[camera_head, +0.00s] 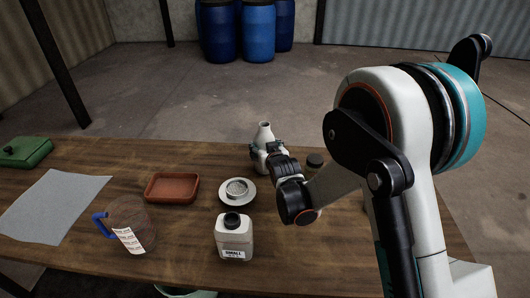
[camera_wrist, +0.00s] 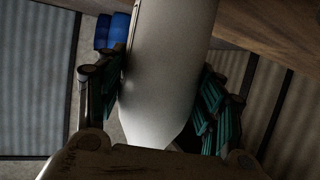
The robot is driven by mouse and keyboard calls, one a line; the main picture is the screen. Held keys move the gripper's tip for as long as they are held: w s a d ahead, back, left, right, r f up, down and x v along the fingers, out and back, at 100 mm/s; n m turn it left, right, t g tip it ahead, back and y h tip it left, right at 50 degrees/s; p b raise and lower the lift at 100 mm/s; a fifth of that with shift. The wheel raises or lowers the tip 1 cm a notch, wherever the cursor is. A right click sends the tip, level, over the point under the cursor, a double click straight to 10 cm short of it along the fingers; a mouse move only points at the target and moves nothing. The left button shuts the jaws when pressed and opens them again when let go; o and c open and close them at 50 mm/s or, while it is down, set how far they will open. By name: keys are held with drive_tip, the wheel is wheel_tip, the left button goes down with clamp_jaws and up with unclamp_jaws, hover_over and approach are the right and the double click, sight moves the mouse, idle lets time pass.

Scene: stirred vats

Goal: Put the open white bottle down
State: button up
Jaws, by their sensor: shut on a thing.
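The open white bottle (camera_head: 264,133) is at the far side of the wooden table in the head view, its open neck upward and roughly upright. My gripper (camera_head: 267,149) is shut around its body. In the wrist view the pale bottle (camera_wrist: 168,70) fills the middle between the teal-padded fingers of my gripper (camera_wrist: 165,105). The bottle's base is hidden behind my gripper and wrist in the head view, so I cannot tell whether it touches the table.
On the table (camera_head: 185,236) are a capped white bottle (camera_head: 234,241), a dish with a strainer (camera_head: 237,192), a terracotta tray (camera_head: 172,188), a clear jug (camera_head: 130,222), a grey mat (camera_head: 50,203), a green case (camera_head: 25,152) and a dark cap (camera_head: 315,160). Blue barrels (camera_head: 238,32) stand behind.

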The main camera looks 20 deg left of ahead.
drive_tip(key=shift+f, duration=0.2)
drive_tip(key=o, duration=1.3)
drive_tip(key=shift+c, duration=0.2)
drive_tip(key=shift+r, duration=0.1)
drive_tip(key=p+v, duration=0.4)
drive_tip(key=v, duration=0.8)
drive_tip(key=shift+d, duration=0.1)
